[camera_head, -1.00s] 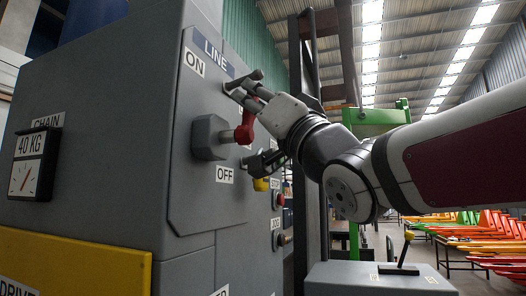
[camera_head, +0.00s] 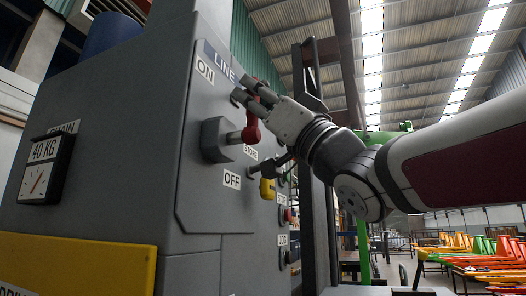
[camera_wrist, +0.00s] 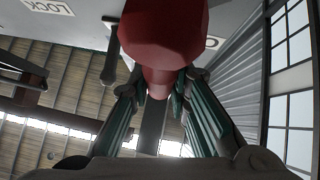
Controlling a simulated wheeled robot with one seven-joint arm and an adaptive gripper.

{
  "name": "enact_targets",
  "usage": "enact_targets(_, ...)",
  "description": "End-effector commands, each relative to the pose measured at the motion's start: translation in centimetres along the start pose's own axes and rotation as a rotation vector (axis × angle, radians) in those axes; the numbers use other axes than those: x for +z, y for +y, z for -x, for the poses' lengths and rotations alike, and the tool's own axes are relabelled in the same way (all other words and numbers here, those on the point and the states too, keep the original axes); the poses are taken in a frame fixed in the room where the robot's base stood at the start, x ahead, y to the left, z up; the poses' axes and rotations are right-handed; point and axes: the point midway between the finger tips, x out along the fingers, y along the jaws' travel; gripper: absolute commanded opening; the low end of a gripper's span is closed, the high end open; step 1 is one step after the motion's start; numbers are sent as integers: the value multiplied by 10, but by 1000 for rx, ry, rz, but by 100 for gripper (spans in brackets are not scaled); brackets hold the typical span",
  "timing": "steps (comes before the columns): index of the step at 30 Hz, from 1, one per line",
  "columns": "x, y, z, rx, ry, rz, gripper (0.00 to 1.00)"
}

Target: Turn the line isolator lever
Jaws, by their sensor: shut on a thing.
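The line isolator lever has a grey hub (camera_head: 214,139) on the cabinet's front panel and a red handle (camera_head: 251,130). The handle stands out from the hub and slants up toward my gripper, between the ON label (camera_head: 205,69) and the OFF label (camera_head: 232,179). My gripper (camera_head: 245,90) is at the handle's upper part, near the LINE sign (camera_head: 219,59). In the wrist view, the red handle (camera_wrist: 163,35) fills the top middle, with my gripper's fingers (camera_wrist: 160,100) on both sides of it. My gripper is shut on the handle; the contact itself is partly hidden.
Push buttons (camera_head: 286,215) sit lower on the cabinet's side. A weight dial (camera_head: 46,167) is at left.

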Motion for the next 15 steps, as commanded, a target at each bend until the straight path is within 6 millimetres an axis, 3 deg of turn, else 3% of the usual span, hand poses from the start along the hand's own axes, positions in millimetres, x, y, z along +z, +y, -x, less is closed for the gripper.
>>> enact_targets(5, 1, -1, 0, -3, -1, 0, 0)
enact_targets(6, 1, -1, 0, -3, -1, 0, 22)
enact_targets(9, 1, -1, 0, -3, -1, 0, 38)
enact_targets(15, 0, -1, 0, -1, 0, 0, 38)
